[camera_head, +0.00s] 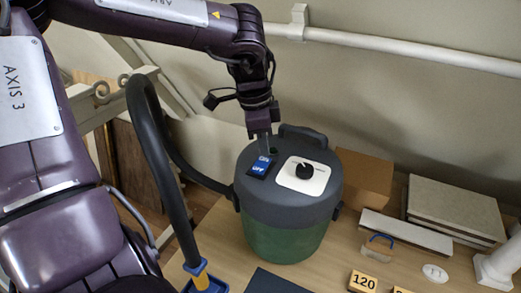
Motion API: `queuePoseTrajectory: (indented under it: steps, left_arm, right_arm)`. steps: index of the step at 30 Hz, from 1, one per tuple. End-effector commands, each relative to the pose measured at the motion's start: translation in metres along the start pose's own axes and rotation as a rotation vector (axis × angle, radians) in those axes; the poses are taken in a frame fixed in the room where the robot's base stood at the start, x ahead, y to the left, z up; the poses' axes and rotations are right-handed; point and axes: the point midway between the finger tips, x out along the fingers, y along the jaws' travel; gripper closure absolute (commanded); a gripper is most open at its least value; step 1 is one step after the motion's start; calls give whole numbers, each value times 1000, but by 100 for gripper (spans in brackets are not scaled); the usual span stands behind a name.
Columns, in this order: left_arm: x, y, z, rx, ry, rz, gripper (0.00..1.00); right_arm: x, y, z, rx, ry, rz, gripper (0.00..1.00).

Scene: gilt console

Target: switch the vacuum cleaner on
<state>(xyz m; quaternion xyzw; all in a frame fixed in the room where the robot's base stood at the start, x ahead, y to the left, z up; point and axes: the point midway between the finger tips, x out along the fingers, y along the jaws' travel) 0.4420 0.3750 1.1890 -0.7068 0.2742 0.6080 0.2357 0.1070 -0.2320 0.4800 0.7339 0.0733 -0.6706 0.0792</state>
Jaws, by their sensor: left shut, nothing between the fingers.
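The vacuum cleaner (286,212) stands upright on the wooden surface, with a dark grey lid and a green tank. On its lid is a blue rocker switch (260,168) marked ON and OFF, beside a white plate with a black knob (304,171). A black hose runs from its left side. My left gripper (264,148) is shut and points down at the ON end of the switch. Its tips are at or just above the switch; I cannot tell whether they touch. My right gripper is not in view.
A cardboard box (364,179) stands behind the vacuum. To the right are stacked flat slabs (455,210), a padlock-like item (378,247), a number block (362,281) and a white pedestal (497,268). A white pipe (400,50) crosses the wall.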

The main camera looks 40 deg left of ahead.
Motion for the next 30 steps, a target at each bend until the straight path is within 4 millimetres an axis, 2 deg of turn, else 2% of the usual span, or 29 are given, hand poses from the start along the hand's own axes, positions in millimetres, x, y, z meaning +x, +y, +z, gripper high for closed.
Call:
queuePoseTrajectory:
  steps: [30]
  left_arm:
    - [8,0,1,0,0,0,100]
  right_arm:
    - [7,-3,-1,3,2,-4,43]
